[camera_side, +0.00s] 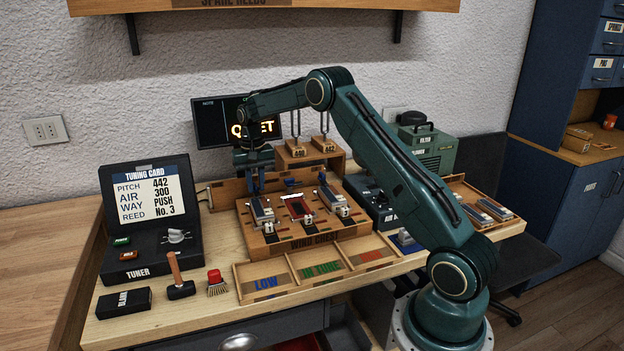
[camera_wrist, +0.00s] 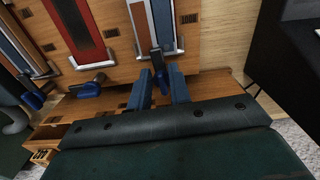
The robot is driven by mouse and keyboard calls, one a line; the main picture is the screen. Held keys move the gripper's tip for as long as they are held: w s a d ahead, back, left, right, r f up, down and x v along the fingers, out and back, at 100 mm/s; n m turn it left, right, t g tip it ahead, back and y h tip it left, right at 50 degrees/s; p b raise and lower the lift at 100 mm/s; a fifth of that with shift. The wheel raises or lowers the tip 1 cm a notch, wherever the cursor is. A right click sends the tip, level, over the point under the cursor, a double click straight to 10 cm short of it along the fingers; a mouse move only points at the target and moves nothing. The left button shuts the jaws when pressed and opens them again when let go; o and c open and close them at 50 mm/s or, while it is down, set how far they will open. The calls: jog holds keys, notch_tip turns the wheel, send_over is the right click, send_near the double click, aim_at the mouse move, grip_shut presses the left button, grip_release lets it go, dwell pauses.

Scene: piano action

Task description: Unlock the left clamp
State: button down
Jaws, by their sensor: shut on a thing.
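In the side view my gripper (camera_side: 255,188) reaches down at the back end of the left reed (camera_side: 262,212) on the wind chest (camera_side: 275,249). Its fingers hide most of the clamp there, and the exact lever angle is hard to tell.
Two other blue clamps, the middle (camera_wrist: 88,88) and the far one (camera_wrist: 35,99), stand along the same chest edge. The tuner (camera_side: 150,245) stands left of the chest. A hammer (camera_side: 180,289) and labelled trays (camera_side: 317,283) lie in front.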

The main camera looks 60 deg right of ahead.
jog(key=n, duration=0.6)
jog(key=shift+s+d, duration=0.1)
jog(key=shift+d, duration=0.3)
jog(key=n, duration=0.6)
jog(key=shift+d+n, duration=0.4)
jog(key=c, duration=1.3)
grip_release()
notch_tip(320, 180, up, 14)
jog(key=shift+f, duration=0.1)
